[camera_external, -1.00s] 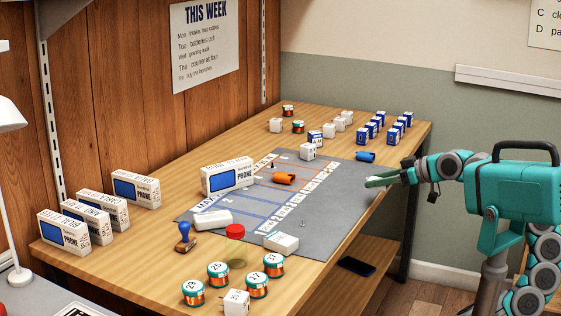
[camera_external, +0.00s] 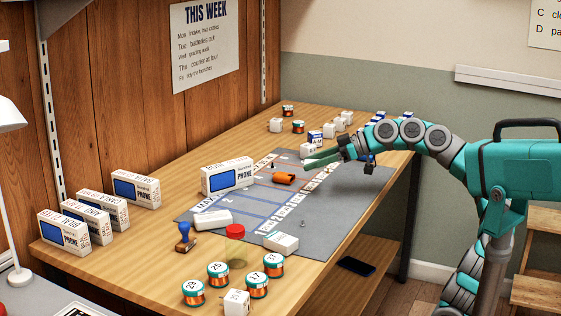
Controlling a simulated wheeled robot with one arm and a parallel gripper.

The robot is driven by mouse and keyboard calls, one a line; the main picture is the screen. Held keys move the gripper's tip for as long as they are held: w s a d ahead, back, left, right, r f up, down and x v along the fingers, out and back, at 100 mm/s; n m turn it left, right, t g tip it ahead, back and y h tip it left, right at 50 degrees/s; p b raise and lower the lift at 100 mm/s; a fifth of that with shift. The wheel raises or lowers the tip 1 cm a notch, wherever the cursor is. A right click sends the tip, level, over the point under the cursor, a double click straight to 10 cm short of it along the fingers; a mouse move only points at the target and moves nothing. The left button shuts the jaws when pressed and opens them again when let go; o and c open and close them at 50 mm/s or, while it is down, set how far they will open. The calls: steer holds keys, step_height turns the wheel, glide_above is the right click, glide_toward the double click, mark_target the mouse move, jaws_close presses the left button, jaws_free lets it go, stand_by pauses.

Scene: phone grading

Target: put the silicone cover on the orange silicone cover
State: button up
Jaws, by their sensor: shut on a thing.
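The orange silicone cover (camera_external: 284,178) lies on its side on the grey mat, near its middle. My gripper (camera_external: 313,160) is above the mat, to the right of the orange cover and a little higher in the picture, apart from it. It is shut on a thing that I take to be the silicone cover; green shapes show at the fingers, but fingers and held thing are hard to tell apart. A bit of blue (camera_external: 370,158), seemingly the blue cover lying on the mat, shows beside my wrist, which hides most of it.
The grey mat (camera_external: 335,215) has printed lines and labels. A white phone box (camera_external: 228,176) stands left of the orange cover. A white cube (camera_external: 307,149) is just behind my gripper. A white box (camera_external: 281,242), a red-lidded jar (camera_external: 235,231) and copper-coloured spools (camera_external: 257,285) stand in front.

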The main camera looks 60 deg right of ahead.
glide_above(285, 174)
steer(key=shift+w+f, duration=0.2)
steer(key=shift+f, duration=2.1)
steer(key=shift+f, duration=0.15)
steer(key=o, duration=1.3)
steer(key=shift+s+r, duration=0.2)
steer(key=shift+r, duration=0.05)
steer(key=v, duration=1.1)
steer(key=shift+s+d+r, duration=0.1)
steer(key=shift+s+r, duration=0.15)
steer(key=shift+s, duration=0.05)
